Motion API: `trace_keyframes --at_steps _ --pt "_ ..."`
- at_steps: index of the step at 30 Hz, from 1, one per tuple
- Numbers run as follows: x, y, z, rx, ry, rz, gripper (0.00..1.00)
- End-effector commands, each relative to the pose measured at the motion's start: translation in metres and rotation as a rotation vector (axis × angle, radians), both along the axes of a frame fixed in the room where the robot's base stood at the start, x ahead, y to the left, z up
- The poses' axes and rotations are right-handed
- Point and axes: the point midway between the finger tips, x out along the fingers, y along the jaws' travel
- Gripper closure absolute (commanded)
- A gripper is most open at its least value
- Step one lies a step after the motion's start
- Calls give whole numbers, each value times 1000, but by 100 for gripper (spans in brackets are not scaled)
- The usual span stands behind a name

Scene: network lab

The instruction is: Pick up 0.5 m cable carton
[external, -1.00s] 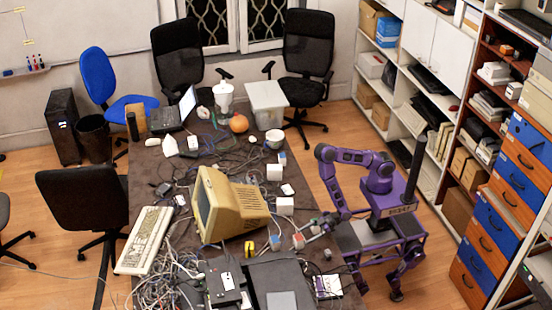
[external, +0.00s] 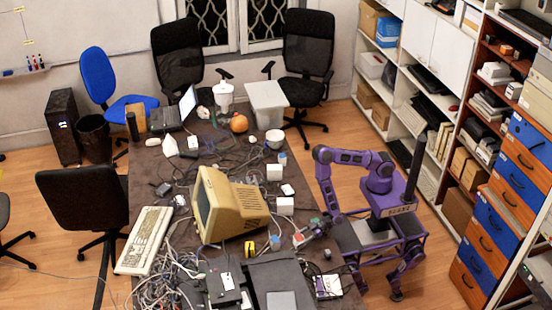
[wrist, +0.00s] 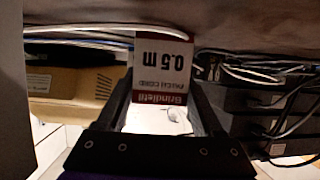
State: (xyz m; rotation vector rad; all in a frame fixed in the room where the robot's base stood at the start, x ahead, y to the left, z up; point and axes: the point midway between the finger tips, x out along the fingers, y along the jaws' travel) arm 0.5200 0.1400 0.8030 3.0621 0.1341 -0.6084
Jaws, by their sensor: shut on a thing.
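The 0.5 m cable carton (wrist: 163,62) is a small white and dark red box. In the external view my gripper (external: 301,240) is low over the right side of the cluttered table (external: 150,187). The carton is small and mostly covered by the gripper there, and I cannot tell whether it is clear of the tabletop.
A beige monitor (external: 238,210) stands left of my gripper. A white box (external: 285,206) is just behind it. A yellow and black item (external: 249,248) and black equipment (external: 280,277) lie to the left and in front. Loose cables cover much of the table.

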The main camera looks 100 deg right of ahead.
Motion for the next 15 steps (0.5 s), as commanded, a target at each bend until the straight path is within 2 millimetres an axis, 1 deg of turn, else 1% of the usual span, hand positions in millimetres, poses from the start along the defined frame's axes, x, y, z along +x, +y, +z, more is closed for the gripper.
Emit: trace_keyframes --at_steps 1,3,4,11,15 --pt "0 0 0 0 0 0 79" --pt "0 0 0 0 0 0 92" --pt "0 0 0 0 -1 0 94" --pt "0 0 1 0 -1 0 94" --pt "0 1 7 0 -1 1 94"
